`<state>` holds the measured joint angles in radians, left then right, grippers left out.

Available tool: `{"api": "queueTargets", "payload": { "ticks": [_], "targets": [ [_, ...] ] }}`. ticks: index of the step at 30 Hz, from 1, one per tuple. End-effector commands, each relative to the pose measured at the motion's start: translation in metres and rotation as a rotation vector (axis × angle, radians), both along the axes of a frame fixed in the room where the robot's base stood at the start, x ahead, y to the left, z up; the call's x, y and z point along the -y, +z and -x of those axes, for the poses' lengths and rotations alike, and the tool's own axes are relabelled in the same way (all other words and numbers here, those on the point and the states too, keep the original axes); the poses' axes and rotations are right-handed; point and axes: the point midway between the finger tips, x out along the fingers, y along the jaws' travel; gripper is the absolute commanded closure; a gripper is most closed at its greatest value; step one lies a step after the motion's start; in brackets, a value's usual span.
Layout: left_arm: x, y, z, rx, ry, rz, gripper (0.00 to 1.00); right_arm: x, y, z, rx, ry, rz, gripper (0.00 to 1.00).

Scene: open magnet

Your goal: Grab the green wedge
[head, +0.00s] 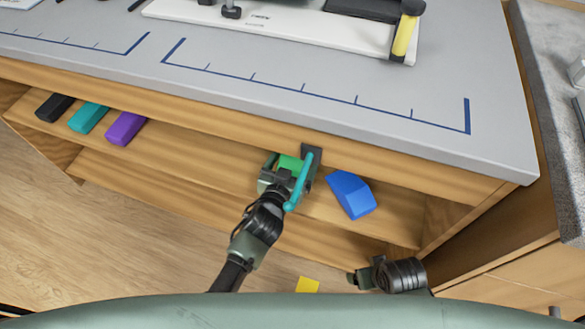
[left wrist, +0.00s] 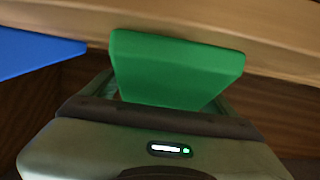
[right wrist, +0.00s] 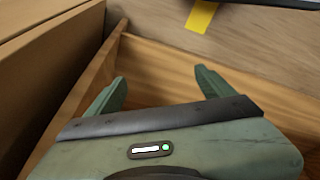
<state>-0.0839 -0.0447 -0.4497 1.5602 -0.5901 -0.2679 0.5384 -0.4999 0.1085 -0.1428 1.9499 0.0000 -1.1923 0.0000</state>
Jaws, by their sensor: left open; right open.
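The green wedge (head: 290,163) lies on the wooden shelf under the counter, partly hidden by my left gripper and a teal bar handle (head: 303,182). In the left wrist view the green wedge (left wrist: 178,68) fills the space just ahead of the palm, with the finger parts showing at its two sides. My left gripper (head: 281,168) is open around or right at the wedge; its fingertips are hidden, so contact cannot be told. My right gripper (right wrist: 160,80) is open and empty; in the head view it shows low, right of the middle (head: 365,276).
A blue wedge (head: 351,194) lies right of the handle. Black (head: 55,107), teal (head: 88,117) and purple (head: 125,128) blocks lie at the shelf's left. The grey counter (head: 300,70) overhangs the shelf. A yellow piece (head: 307,285) is on the floor.

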Motion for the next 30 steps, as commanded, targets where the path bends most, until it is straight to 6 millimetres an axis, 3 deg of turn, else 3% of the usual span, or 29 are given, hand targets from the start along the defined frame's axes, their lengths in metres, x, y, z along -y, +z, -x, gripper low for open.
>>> {"api": "queueTargets", "payload": {
  "ticks": [5,8,12,13,25,30],
  "targets": [
    [0.0,0.0,0.0,-0.001,0.0,0.0,0.13,0.0,0.0,0.0,-0.001,0.0,0.0,0.17],
    [0.0,0.0,0.0,-0.001,0.0,0.0,0.35,0.0,0.0,0.0,-0.001,0.0,0.0,0.17],
    [0.0,0.0,0.0,-0.001,0.0,0.0,0.74,0.0,0.0,0.0,-0.001,0.0,0.0,0.17],
    [0.0,0.0,0.0,-0.001,0.0,0.0,0.78,0.0,0.0,0.0,-0.001,0.0,0.0,0.17],
    [0.0,0.006,0.0,-0.001,0.0,0.0,0.78,-0.001,0.001,-0.001,0.008,0.0,-0.001,0.17],
    [0.0,0.022,0.0,0.002,0.0,0.0,0.78,0.001,-0.026,0.007,-0.019,0.003,0.001,0.17]
  ]
}}
